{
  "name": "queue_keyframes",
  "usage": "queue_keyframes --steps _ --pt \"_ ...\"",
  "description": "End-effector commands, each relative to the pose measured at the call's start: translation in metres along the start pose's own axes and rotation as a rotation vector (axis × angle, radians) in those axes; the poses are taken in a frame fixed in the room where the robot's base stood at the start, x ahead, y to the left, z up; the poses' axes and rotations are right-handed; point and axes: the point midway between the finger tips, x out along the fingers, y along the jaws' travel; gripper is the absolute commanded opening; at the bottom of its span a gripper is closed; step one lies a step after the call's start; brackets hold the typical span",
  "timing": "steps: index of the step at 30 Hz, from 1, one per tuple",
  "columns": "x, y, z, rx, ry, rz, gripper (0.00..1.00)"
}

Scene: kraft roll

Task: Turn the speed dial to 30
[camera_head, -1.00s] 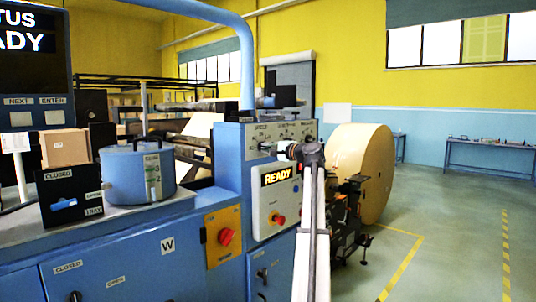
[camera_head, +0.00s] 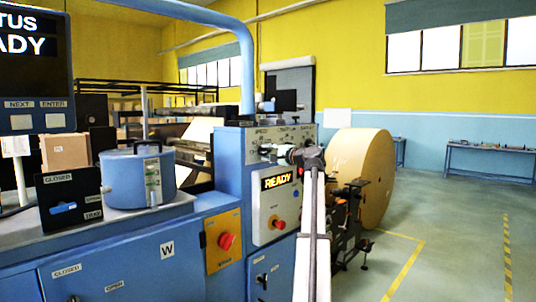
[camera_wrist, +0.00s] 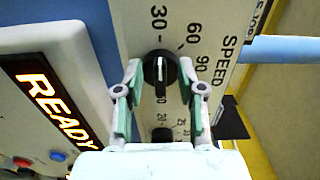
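The speed dial (camera_wrist: 160,75) is a black round knob with a white line, on a pale panel beside the printed word SPEED. The numbers 30, 60 and 90 are printed around it. In the wrist view its white line runs roughly up and down the picture, in line with the 30 above; I cannot tell which end is the pointer. My gripper (camera_wrist: 161,72) is open, with one finger on each side of the dial and narrow gaps showing. In the head view my gripper (camera_head: 280,150) is at the panel's upper part and the dial is not clearly seen.
A second black dial (camera_wrist: 162,134) sits just below the speed dial, close to my gripper. A READY display (camera_head: 277,180) and a red button (camera_head: 279,224) are below on the panel. A large kraft roll (camera_head: 358,175) stands to the right.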

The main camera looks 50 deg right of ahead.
Motion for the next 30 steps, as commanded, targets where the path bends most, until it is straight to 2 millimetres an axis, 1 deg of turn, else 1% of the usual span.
queue_keyframes --steps 5,8,15,21,25,30 --pt "-0.013 0.0 0.0 0.0 0.002 0.0 0.39" --pt "-0.029 0.0 0.001 0.0 0.002 0.0 0.39" --pt "-0.075 0.001 0.001 -0.001 0.003 0.0 0.39" --pt "-0.106 0.001 0.0 0.0 0.002 -0.001 0.39" --pt "-0.116 0.0 0.001 0.0 0.0 0.0 0.39" --pt "-0.12 0.0 0.0 0.0 0.0 0.0 0.39"
